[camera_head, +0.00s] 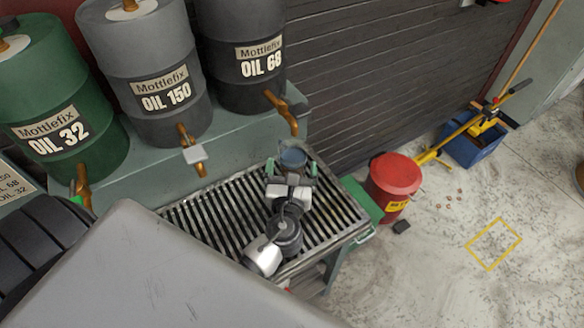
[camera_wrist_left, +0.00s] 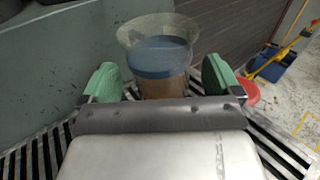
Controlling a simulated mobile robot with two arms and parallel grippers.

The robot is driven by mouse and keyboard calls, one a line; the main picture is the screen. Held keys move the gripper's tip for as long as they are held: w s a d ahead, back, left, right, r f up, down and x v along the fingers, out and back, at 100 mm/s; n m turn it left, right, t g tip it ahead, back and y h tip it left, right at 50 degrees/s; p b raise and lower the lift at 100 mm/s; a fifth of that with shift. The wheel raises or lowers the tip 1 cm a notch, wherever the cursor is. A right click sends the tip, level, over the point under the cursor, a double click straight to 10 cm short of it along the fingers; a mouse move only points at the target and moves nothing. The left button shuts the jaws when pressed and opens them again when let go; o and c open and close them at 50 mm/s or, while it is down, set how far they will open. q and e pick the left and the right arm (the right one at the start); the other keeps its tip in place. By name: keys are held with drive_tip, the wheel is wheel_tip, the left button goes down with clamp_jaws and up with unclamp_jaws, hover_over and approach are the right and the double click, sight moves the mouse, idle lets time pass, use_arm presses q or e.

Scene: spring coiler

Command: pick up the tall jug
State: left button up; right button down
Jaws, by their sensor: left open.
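The tall jug (camera_head: 293,158) is clear with a blue band and stands on the slatted metal rack, below the OIL 68 drum's tap. In the left wrist view the jug (camera_wrist_left: 160,50) has a wide flared rim and a brownish lower part. My left gripper (camera_head: 291,171) is open, its two green finger pads on either side of the jug in the head view. In the left wrist view the left gripper (camera_wrist_left: 161,78) has a pad at each side of the jug, with gaps showing. The jug's base is hidden by the gripper body. My right gripper is not in view.
Drums OIL 32 (camera_head: 60,100), OIL 150 (camera_head: 150,75) and OIL 68 (camera_head: 243,50) stand behind the rack (camera_head: 215,215), their taps hanging forward. A red bin (camera_head: 395,177) and a blue crate (camera_head: 478,145) stand on the floor at right. The rack's left part is bare.

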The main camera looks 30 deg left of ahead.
use_arm(q)
drive_tip(key=shift+x, duration=0.95)
drive_tip(key=shift+d, duration=0.1)
drive_tip(key=c, duration=1.1)
